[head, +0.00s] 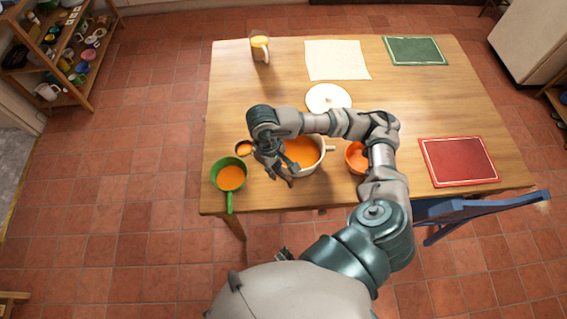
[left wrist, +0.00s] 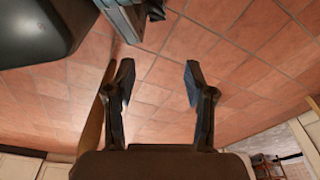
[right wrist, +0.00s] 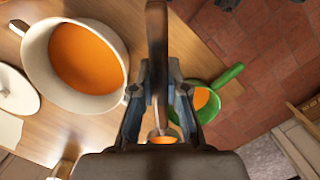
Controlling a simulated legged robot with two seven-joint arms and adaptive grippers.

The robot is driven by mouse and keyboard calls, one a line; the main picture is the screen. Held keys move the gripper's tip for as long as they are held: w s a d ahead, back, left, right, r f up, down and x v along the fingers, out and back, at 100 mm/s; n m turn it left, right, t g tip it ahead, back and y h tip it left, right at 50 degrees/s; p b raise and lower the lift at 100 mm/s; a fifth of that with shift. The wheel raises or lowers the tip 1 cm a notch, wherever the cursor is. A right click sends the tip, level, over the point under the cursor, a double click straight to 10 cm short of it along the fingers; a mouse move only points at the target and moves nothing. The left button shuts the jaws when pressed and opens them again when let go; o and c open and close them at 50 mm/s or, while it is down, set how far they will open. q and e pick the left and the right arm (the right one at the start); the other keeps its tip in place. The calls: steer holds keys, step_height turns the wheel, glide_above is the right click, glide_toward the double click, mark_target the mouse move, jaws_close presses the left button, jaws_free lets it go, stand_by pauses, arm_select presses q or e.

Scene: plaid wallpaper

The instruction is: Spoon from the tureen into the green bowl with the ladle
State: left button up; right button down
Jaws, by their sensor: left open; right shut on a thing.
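The white tureen (head: 318,168), holding orange soup, stands near the table's front edge; it also shows in the right wrist view (right wrist: 37,62). The green bowl (head: 215,180), with a handle, stands left of it with orange soup inside. It shows partly in the right wrist view (right wrist: 218,94). My right gripper (head: 274,164) is shut on the ladle's handle (right wrist: 157,45), left of the tureen's opening. The ladle's bowl (head: 244,149) holds orange soup and appears just beyond the green bowl's upper right rim. My left gripper (left wrist: 158,92) is open and empty above the floor.
An orange bowl (head: 355,160) stands right of the tureen, partly behind my arm. A white lid (head: 328,98) lies behind it. A blue chair (head: 470,212) stands at front right.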

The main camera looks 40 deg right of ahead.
steer(key=w+a+f+g+p, duration=0.1)
steer(key=w+a+f+g, duration=0.1)
steer(key=a, duration=0.6)
arm_select(q)
steer(key=s+a+f+p, duration=0.1)
steer(key=s+f+p, duration=0.15)
steer(key=s, duration=0.45)
steer(key=s+a+f+p, duration=0.2)
steer(key=s+p, duration=0.1)
steer(key=s, duration=0.4)
arm_select(e)
steer(key=w+r+g+h+p, duration=0.2)
steer(key=w+r+g+p, duration=0.3)
steer(key=w+r+g, duration=0.25)
arm_select(q)
step_height(320, 180, up, 14)
steer(key=p, duration=0.8)
steer(key=shift+w+g+p, duration=0.3)
steer(key=shift+w+p, duration=0.1)
steer(key=shift+w, duration=0.05)
arm_select(e)
steer(key=s+f+t+y, duration=0.1)
steer(key=s+t, duration=0.5)
steer(key=s, duration=0.1)
steer(key=shift+d+f+t, duration=0.2)
steer(key=shift+d+t, duration=0.05)
steer(key=shift+t, duration=0.1)
